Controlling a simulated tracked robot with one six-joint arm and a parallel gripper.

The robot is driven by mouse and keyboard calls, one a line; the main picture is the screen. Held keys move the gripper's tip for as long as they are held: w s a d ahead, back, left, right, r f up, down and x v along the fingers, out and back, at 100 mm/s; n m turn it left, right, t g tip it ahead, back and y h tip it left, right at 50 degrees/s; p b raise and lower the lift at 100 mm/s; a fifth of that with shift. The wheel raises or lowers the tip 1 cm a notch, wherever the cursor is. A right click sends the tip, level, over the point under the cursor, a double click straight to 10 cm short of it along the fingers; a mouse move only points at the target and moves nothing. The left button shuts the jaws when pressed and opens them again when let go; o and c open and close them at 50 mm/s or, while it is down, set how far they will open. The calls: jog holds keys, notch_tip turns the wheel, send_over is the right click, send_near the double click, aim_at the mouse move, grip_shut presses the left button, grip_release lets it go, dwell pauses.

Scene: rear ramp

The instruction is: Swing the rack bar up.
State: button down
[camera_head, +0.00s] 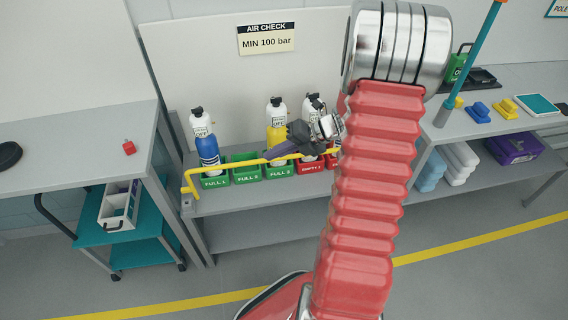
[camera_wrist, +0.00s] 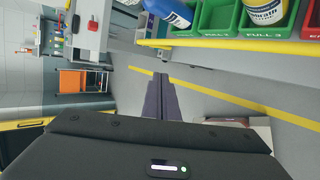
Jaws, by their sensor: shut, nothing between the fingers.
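The yellow rack bar (camera_head: 235,165) runs across the front of the cylinder bins, with a bent end at the left. It also shows in the wrist view (camera_wrist: 235,46), along the front of the bins near the top. My gripper (camera_head: 268,156) is shut with nothing in it, its dark fingers close to the middle of the bar in the head view. In the wrist view the fingers (camera_wrist: 158,80) end a little short of the bar, with a gap in the picture. My arm hides the right end of the bar.
A blue cylinder (camera_head: 208,150) stands in the left green bin; a yellow cylinder (camera_head: 276,130) stands farther right. Red bins (camera_head: 308,166) follow. A grey bench (camera_head: 80,150) is at left, a teal cart (camera_head: 125,240) under it. A teal pole (camera_head: 470,60) stands at right.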

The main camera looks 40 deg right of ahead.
jog(key=s+a+r+n+g+h, duration=0.1)
jog(key=s+a+r+n+g, duration=0.15)
jog(key=a+r+n, duration=0.55)
jog(key=s+a+r+n+g+h, duration=0.1)
jog(key=s+a+r+n+h, duration=0.2)
jog(key=a+n, duration=0.6)
jog(key=s+a+r+n+t+h, duration=0.1)
jog(key=s+r+n, duration=0.3)
jog(key=n, duration=0.8)
jog(key=s+a+r+n+t+h, duration=0.1)
jog(key=s+r+n, duration=0.3)
jog(key=s+n, duration=0.4)
jog(key=a+n+h, duration=0.1)
jog(key=n, duration=0.3)
jog(key=shift+s+r+n+h, duration=0.25)
jog(key=shift+s+n+h, duration=0.05)
jog(key=shift+n, duration=0.1)
